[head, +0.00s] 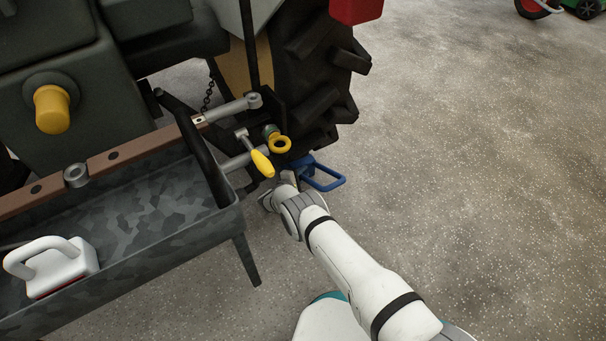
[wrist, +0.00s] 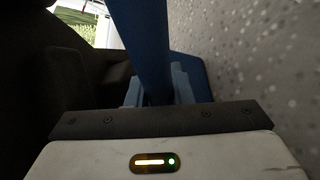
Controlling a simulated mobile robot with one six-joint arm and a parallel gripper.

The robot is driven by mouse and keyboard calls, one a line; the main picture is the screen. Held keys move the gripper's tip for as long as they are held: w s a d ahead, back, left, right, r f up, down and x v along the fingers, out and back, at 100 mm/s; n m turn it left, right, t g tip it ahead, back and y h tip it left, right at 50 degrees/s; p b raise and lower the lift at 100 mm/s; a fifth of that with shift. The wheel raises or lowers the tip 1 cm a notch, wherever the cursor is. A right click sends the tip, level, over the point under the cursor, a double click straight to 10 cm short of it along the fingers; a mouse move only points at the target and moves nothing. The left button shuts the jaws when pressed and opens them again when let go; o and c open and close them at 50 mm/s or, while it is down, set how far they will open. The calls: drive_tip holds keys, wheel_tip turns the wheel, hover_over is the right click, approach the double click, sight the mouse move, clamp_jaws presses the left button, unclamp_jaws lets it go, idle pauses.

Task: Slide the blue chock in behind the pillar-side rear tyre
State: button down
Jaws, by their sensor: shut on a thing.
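The blue chock (head: 305,164) is low by the foot of the big black rear tyre (head: 318,75), with its looped handle sticking out to the right. In the wrist view the chock (wrist: 142,42) runs up from between the pale fingers of my gripper (wrist: 158,88), which is shut on it. A dark mass, likely the tyre, fills the left of that view close beside the chock. In the head view my wrist and the linkage hide the fingertips. I cannot tell whether the chock touches the tyre.
A grey metal tray (head: 150,215) on legs stands left of my arm, with a white handled object (head: 55,265) in it. Linkage bars with a yellow grip (head: 262,163) and a yellow ring (head: 280,144) overhang my wrist. Speckled floor (head: 470,170) is clear to the right.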

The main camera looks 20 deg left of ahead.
drive_tip(key=shift+w, duration=0.1)
drive_tip(key=c, duration=1.2)
unclamp_jaws()
drive_tip(key=shift+s+f, duration=0.2)
drive_tip(key=shift+f, duration=0.05)
drive_tip(key=p+v, duration=0.4)
drive_tip(key=v, duration=0.3)
drive_tip(key=shift+s+r, duration=0.25)
drive_tip(key=shift+r, duration=0.05)
